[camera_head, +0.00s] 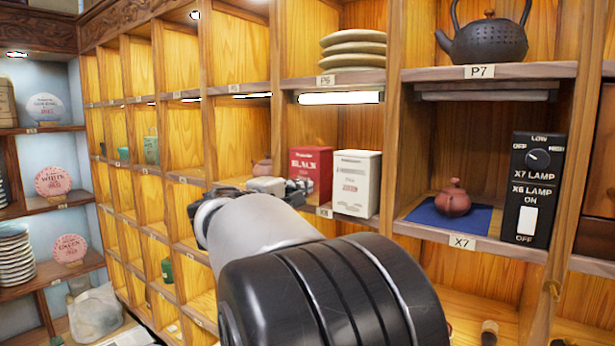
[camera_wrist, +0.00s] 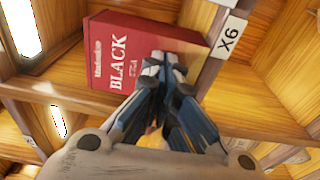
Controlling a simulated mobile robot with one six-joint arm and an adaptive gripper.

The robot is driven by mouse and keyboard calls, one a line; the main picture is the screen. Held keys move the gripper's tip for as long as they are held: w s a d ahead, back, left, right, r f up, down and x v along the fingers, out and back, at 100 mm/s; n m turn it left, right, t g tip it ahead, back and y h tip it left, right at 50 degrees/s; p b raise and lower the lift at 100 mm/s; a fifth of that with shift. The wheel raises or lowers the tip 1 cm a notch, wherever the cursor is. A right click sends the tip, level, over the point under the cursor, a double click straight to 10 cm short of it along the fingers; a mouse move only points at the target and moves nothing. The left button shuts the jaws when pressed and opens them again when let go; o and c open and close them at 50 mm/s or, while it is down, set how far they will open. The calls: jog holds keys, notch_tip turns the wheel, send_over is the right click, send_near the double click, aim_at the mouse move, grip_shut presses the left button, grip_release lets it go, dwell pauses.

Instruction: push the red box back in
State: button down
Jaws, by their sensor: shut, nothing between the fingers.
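The red box (camera_head: 315,160), marked BLACK, stands upright on the shelf bay labelled X6, to the left of a white box. In the wrist view the red box (camera_wrist: 112,42) fills the upper middle, and its base meets the board with the X6 label. My gripper (camera_head: 298,187) is shut and empty, in front of the red box's lower part. In the wrist view my gripper (camera_wrist: 163,62) covers part of the box's front face. I cannot tell if the fingertips touch it. My arm and gripper hide the box's lower left in the head view.
The white box (camera_head: 356,182) stands close to the red box's right. A reddish teapot (camera_head: 453,199) sits on a blue mat (camera_head: 481,222) in bay X7, beside a black switch panel (camera_head: 530,188). A small clay pot (camera_head: 262,167) shows left of the red box. Shelf dividers (camera_head: 391,120) flank the bays.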

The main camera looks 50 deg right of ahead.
jog(key=shift+w+d, duration=0.2)
jog(key=shift+d, duration=0.75)
jog(key=shift+w+d, duration=0.15)
jog(key=shift+d, duration=0.8)
jog(key=shift+w+d, duration=0.2)
jog(key=shift+d, duration=0.75)
jog(key=s+a+b, duration=0.3)
jog(key=a+b, duration=0.3)
jog(key=a, duration=0.9)
jog(key=shift+a+b, duration=0.4)
jog(key=s+a+f+y+b, duration=0.4)
jog(key=a+f, duration=0.6)
jog(key=f, duration=0.5)
jog(key=s+a+f+m+y+b, duration=0.1)
jog(key=s+a+f+y+b, duration=0.2)
jog(key=s+a+f+y, duration=0.4)
jog(key=s+a+f+m+t+y+b, duration=0.1)
jog(key=s+a+f+y+b, duration=0.3)
jog(key=f, duration=2)
jog(key=s+a+y, duration=0.2)
jog(key=s+a, duration=0.3)
jog(key=a, duration=0.4)
jog(key=shift+s+y+b, duration=0.3)
jog(key=shift+s, duration=0.05)
jog(key=shift+f, duration=0.1)
